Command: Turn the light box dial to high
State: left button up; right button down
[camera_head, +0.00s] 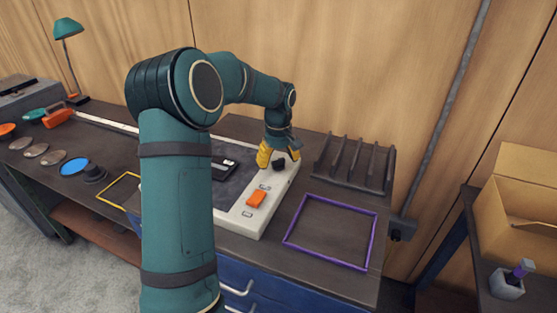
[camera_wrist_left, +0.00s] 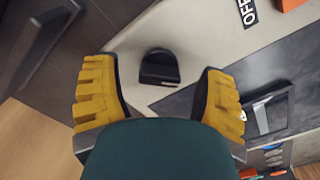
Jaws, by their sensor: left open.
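The light box (camera_head: 235,219) is a pale panel with a dark inset surface, lying on the workbench. Its black dial (camera_head: 279,164) sits near the far right corner; it also shows in the left wrist view (camera_wrist_left: 160,68), with a small white mark on its edge. An orange switch (camera_head: 257,198) is on the same pale strip, with an "OFF" label (camera_wrist_left: 247,12) beside it in the wrist view. My left gripper (camera_head: 281,157) has yellow fingers and is open. In the wrist view its fingers (camera_wrist_left: 160,88) stand apart on either side of the dial, with visible gaps. My right gripper is not in view.
A dark slotted rack (camera_head: 354,163) stands right of the dial, close to my left gripper. A purple frame (camera_head: 333,231) lies on the bench at front right. A cardboard box (camera_head: 520,205) is at far right. Discs and a green lamp (camera_head: 68,28) are at left.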

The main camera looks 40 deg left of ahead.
pick_arm(q)
jog(key=c, duration=1.2)
jog(key=shift+m, duration=0.4)
jog(key=m+p, duration=0.1)
jog(key=m, duration=0.1)
jog(key=shift+m+p, duration=0.4)
jog(key=m+p, duration=0.1)
jog(key=m, duration=0.1)
jog(key=shift+m, duration=0.4)
jog(key=m+p, duration=0.1)
jog(key=m, duration=0.3)
jog(key=shift+m+p, duration=0.6)
jog(key=shift+m, duration=1.6)
jog(key=shift+f, duration=0.1)
